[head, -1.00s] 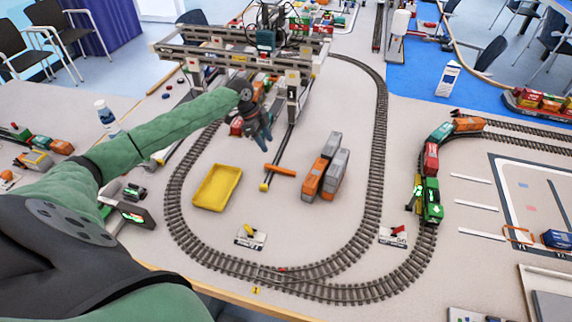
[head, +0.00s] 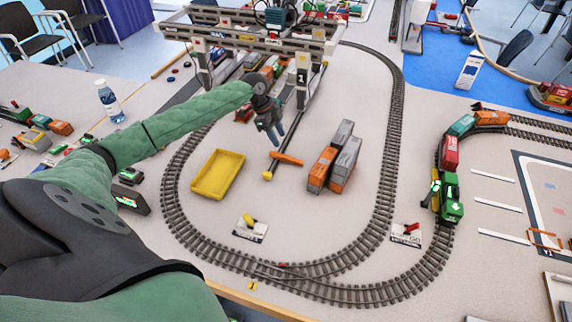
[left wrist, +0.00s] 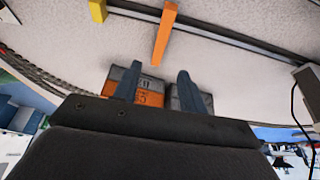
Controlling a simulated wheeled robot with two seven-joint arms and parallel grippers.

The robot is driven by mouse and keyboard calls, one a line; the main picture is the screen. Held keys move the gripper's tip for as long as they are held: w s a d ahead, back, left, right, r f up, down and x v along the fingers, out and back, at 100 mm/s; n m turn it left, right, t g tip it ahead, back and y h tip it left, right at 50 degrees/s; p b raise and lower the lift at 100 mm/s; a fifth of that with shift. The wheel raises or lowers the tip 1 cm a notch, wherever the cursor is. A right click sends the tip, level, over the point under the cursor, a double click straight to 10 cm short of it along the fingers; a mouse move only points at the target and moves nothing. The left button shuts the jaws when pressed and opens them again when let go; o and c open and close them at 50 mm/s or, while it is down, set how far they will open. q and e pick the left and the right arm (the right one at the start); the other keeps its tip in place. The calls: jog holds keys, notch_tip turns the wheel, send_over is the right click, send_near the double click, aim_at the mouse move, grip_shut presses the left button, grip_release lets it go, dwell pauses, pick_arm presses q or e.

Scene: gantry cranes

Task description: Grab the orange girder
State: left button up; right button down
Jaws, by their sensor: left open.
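The orange girder (head: 286,159) is a short orange bar lying on the grey tabletop across a thin dark rail, inside the oval track. It also shows in the left wrist view (left wrist: 164,36), at the top centre, beyond the fingertips. My left gripper (head: 277,139) hangs just above and behind the girder in the head view, fingers pointing down. Its two grey fingers are apart with nothing between them, and it also shows in the left wrist view (left wrist: 160,73). I see a gap between the fingers and the girder. My right gripper is not in view.
Orange and grey containers (head: 333,158) stand close to the right of the girder. A yellow tray (head: 217,174) lies to its left. A gantry crane (head: 250,38) stands behind, its leg near my left gripper.

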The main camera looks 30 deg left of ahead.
aim_at(286, 156)
pick_arm(q)
jog(key=shift+f+b, duration=0.3)
jog(key=shift+f, duration=0.45)
jog(key=shift+p+x, duration=0.45)
jog(key=shift+x, duration=0.75)
jog(key=p+x, duration=0.2)
jog(key=x, duration=0.2)
jog(key=shift+d+f+p, duration=0.15)
jog(key=shift+f+p, duration=0.2)
jog(key=shift+f, duration=0.25)
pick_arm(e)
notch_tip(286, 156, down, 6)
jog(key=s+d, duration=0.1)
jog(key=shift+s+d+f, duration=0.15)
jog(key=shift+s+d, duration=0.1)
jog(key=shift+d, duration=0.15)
pick_arm(q)
grip_shut()
